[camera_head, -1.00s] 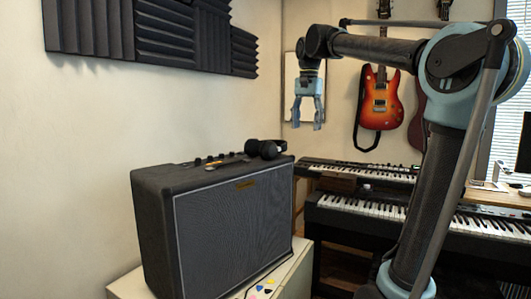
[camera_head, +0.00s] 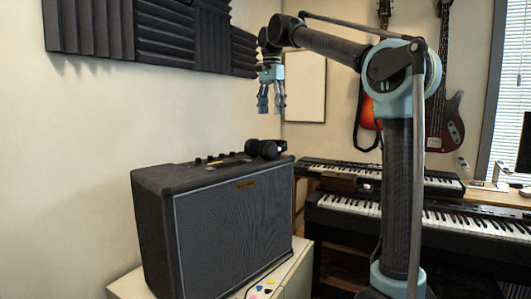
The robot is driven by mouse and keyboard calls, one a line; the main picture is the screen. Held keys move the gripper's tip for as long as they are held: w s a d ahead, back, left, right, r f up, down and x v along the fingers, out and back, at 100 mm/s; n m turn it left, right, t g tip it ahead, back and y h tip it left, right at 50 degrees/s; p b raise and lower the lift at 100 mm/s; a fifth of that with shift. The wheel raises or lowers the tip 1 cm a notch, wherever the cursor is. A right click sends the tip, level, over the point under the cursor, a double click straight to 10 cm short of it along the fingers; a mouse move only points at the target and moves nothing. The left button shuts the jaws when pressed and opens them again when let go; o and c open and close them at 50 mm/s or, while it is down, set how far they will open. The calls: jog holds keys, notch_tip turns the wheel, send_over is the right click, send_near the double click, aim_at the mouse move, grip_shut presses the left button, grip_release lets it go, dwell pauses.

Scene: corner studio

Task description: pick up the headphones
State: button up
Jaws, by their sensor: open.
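The black headphones (camera_head: 265,149) lie on top of the dark grey guitar amplifier (camera_head: 235,232), at its back right corner. My gripper (camera_head: 271,112) is open and empty. It points down and appears above the headphones in the picture, with a gap between its fingertips and them. How far apart they are in depth I cannot tell.
The amplifier's control knobs (camera_head: 208,160) stick up along its top, left of the headphones. It stands on a pale cabinet (camera_head: 296,277) with several picks. Keyboards (camera_head: 385,174) stand to the right. Black foam panels (camera_head: 150,38) cover the wall at upper left.

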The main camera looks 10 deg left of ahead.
aim_at(272, 142)
jog(key=f, duration=1.3)
jog(key=shift+w+d, duration=0.1)
jog(key=shift+d, duration=0.1)
jog(key=shift+c, duration=0.4)
jog(key=c, duration=1.3)
